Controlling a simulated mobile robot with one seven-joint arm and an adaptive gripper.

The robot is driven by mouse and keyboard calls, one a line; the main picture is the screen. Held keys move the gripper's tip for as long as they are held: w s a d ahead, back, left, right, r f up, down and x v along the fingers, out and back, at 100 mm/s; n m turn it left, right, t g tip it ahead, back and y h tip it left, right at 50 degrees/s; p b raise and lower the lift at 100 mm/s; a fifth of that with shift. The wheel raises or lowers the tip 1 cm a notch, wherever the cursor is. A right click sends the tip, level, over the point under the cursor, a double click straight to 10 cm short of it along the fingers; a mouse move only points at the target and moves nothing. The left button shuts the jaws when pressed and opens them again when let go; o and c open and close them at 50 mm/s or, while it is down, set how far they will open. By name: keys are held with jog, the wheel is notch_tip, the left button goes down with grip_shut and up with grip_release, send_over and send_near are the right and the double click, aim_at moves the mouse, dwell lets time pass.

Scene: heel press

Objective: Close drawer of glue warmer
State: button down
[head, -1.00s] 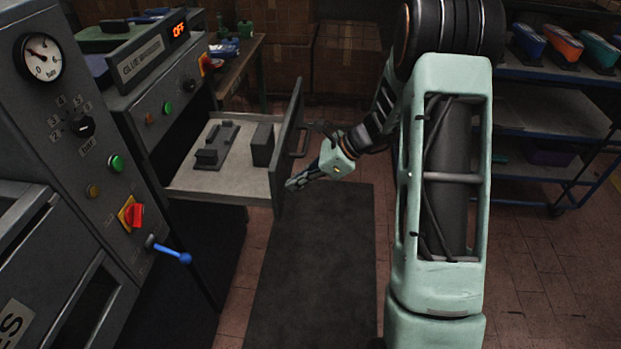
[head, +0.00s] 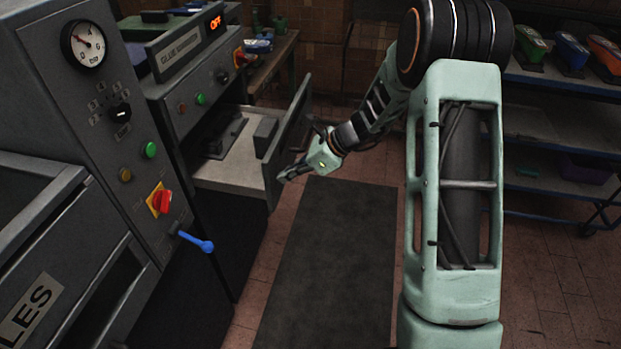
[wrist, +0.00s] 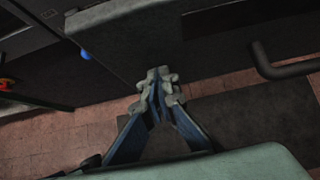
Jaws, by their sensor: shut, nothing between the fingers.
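The glue warmer (head: 180,62) stands at the left in the head view, with a lit red "OFF" display. Its drawer (head: 230,171) is partly pulled out, and dark blocks lie inside it. My gripper (head: 283,177) is shut and empty at the outer face of the drawer front (head: 292,125), near its lower near corner. In the wrist view my gripper (wrist: 163,80) points at the grey drawer front (wrist: 150,40); I cannot tell whether the fingertips touch it. The drawer's bar handle (wrist: 275,68) shows at the right of the fingers.
The press cabinet (head: 60,110) with gauge, buttons and a protruding blue lever (head: 197,243) stands at the near left. A dark mat (head: 330,270) covers the clear floor ahead. A shelf rack (head: 560,130) with coloured shoes is at the right.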

jog(key=w+a+p, duration=0.1)
jog(key=w+a, duration=0.1)
jog(key=a, duration=0.5)
jog(key=w+a+p, duration=0.1)
jog(key=w+a, duration=0.2)
jog(key=a, duration=0.5)
jog(key=w+a+p, duration=0.1)
jog(key=w+a, duration=0.1)
jog(key=a, duration=0.5)
jog(key=shift+w+a, duration=0.15)
jog(key=shift+a, duration=0.15)
jog(key=shift+a+r, duration=0.2)
jog(key=shift+w, duration=0.1)
